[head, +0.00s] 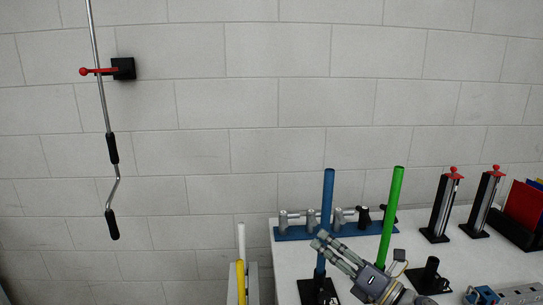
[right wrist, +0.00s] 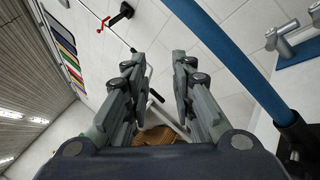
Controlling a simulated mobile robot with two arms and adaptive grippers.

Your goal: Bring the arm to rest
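My right gripper (head: 320,241) is at the lower middle of the head view, above the white table. Its fingers point up and to the left, close to the blue upright tube (head: 327,195) in the picture. In the right wrist view the gripper (right wrist: 158,64) has its two fingers parallel and well apart, with nothing held between them. The blue tube (right wrist: 215,45) passes outside the fingers on the right there. My left gripper is in neither view.
The white table (head: 440,258) holds a green upright tube (head: 391,215), a blue rack (head: 295,234) with metal fittings, and two black stands (head: 440,215) with red tops. A crank rod (head: 101,95) hangs on the block wall at left. The wall area between is clear.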

